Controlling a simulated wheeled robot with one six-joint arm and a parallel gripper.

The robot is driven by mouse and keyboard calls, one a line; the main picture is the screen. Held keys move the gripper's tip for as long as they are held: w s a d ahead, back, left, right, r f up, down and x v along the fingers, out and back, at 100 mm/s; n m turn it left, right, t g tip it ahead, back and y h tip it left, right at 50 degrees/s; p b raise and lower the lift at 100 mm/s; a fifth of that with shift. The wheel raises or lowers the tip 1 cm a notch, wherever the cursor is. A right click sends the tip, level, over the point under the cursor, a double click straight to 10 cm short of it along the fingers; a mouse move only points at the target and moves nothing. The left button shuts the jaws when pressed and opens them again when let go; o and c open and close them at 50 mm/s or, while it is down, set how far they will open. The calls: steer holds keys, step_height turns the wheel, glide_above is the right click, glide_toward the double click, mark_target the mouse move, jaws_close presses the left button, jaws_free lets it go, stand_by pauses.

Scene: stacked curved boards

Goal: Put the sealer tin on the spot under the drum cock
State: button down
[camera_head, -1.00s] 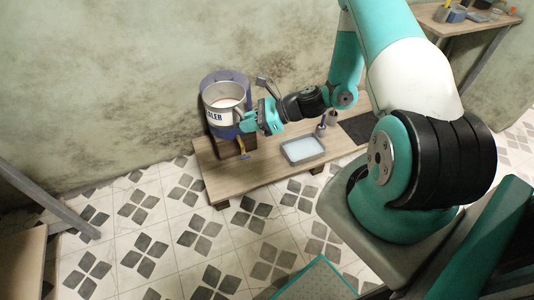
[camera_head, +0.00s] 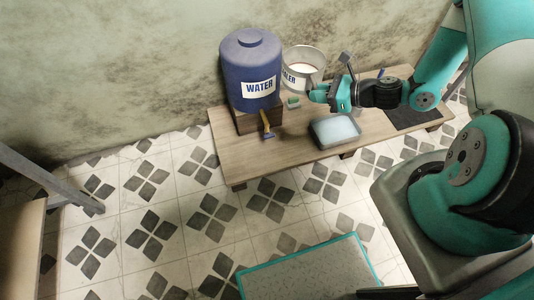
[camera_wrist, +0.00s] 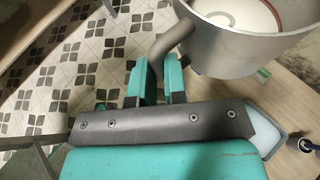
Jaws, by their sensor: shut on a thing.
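The sealer tin (camera_head: 300,55) is a grey, open-topped pot with a dark-lettered label. It is right of the blue water drum (camera_head: 240,62) in the head view, its base partly hidden by my gripper (camera_head: 322,95). In the wrist view, my gripper (camera_wrist: 158,82) is shut on the handle of the tin (camera_wrist: 225,50), and a pale content with a reddish-brown inner band shows inside. The yellow drum cock (camera_head: 265,120) points forward from the drum's wooden stand. A small blue-grey piece lies at its lower end. No distinct spot marking can be made out under it.
The low wooden table (camera_head: 225,155) has bare top around the cock. A grey tray with pale content (camera_head: 336,131) lies right of it, and a small green item (camera_head: 293,101) lies behind. A dark mat (camera_head: 412,117) covers the table's right part.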

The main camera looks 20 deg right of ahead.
step_height(320, 180, down, 52)
steer(key=s+m+t+h+b, duration=0.2)
steer(key=m+h+b, duration=0.1)
steer(key=b, duration=3.4)
steer(key=w+a+b, duration=0.2)
steer(key=w, duration=0.2)
steer(key=w+a+b, duration=0.2)
steer(key=w+a, duration=0.1)
steer(key=w+a+b, duration=0.2)
steer(key=w+a, duration=0.1)
steer(key=w, duration=0.1)
steer(key=shift+w, duration=0.3)
steer(key=b+x, duration=0.3)
steer(key=shift+w+a+r, duration=0.15)
steer(key=shift+w+a, duration=0.1)
steer(key=shift+w, duration=0.1)
steer(key=shift+f, duration=0.2)
steer(key=shift+f+b, duration=0.15)
steer(key=shift+b, duration=0.15)
steer(key=c, duration=1.2)
jaws_free()
steer(key=shift+o, duration=0.2)
